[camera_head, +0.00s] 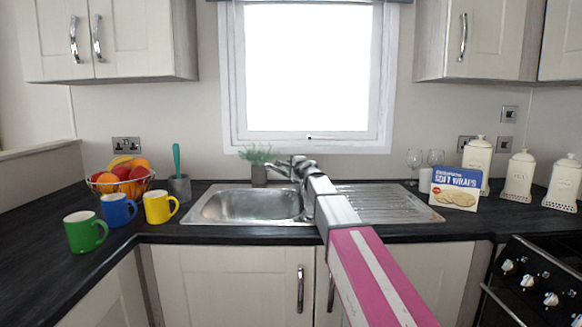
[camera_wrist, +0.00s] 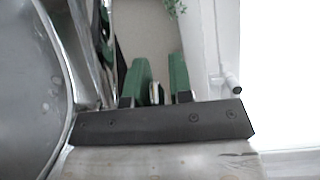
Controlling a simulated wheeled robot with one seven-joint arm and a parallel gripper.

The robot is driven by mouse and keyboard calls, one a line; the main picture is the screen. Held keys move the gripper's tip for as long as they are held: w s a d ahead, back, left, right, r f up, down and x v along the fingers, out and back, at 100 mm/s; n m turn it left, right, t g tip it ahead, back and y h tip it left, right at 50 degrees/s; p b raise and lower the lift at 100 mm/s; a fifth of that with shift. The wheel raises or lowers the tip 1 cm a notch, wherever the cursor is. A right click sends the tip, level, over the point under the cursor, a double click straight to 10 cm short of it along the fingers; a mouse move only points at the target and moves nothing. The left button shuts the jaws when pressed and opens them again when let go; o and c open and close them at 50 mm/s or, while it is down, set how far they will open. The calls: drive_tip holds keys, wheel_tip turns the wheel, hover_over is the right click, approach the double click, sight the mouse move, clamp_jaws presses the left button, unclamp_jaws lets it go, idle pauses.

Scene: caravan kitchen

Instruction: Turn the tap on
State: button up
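The chrome tap (camera_head: 281,166) stands behind the sink bowl in the head view, and my arm hides much of it. I cannot tell the position of its lever. My gripper (camera_head: 300,163) is at the tap, small and overlapping it in the head view. In the wrist view my gripper (camera_wrist: 160,72) shows two green fingers standing apart, with wall visible between them. A small pale and dark piece (camera_wrist: 157,93) shows low between the fingers; I cannot tell what it is. A shiny metal strip (camera_wrist: 106,45) runs left of the fingers, perhaps part of the tap.
The steel sink (camera_head: 240,205) lies left of my arm, its drainer (camera_head: 385,204) right. A potted plant (camera_head: 258,165) stands behind the bowl, under the window (camera_head: 306,70).

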clamp_jaws()
drive_tip(key=shift+w+d+r+m+g, duration=0.2)
drive_tip(key=shift+r+m+g, duration=0.1)
drive_tip(key=shift+r+m, duration=0.35)
drive_tip(key=shift+w+d+r+m+g, duration=0.15)
drive_tip(key=shift+r+m+g, duration=0.25)
drive_tip(key=shift+m, duration=0.35)
unclamp_jaws()
drive_tip(key=shift+s, duration=0.1)
drive_tip(key=v, duration=1)
drive_tip(key=shift+s, duration=0.35)
